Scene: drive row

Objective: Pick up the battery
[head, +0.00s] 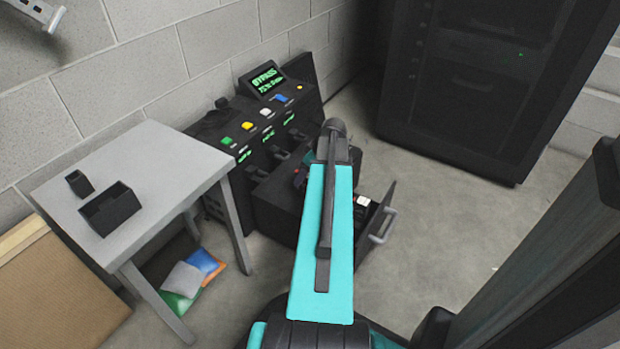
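No object is clearly recognisable as the battery. A small pale block (362,201) shows inside an open drawer (386,209), just right of my teal arm; it may be the battery, but it is too small to tell. The drawer is pulled out from a dark unit, and its grey handle (383,226) faces right. My arm rises across the middle of the head view and covers part of the drawer and the unit. My gripper is hidden behind the arm, so its fingers and anything in them cannot be seen.
A grey table (150,160) at left carries two dark open boxes (110,209). Coloured pouches (185,279) lie beneath it. A console (262,120) with coloured buttons and a lit display stands by the wall. A dark cabinet (465,100) stands behind right. Floor (450,230) right of the drawer is clear.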

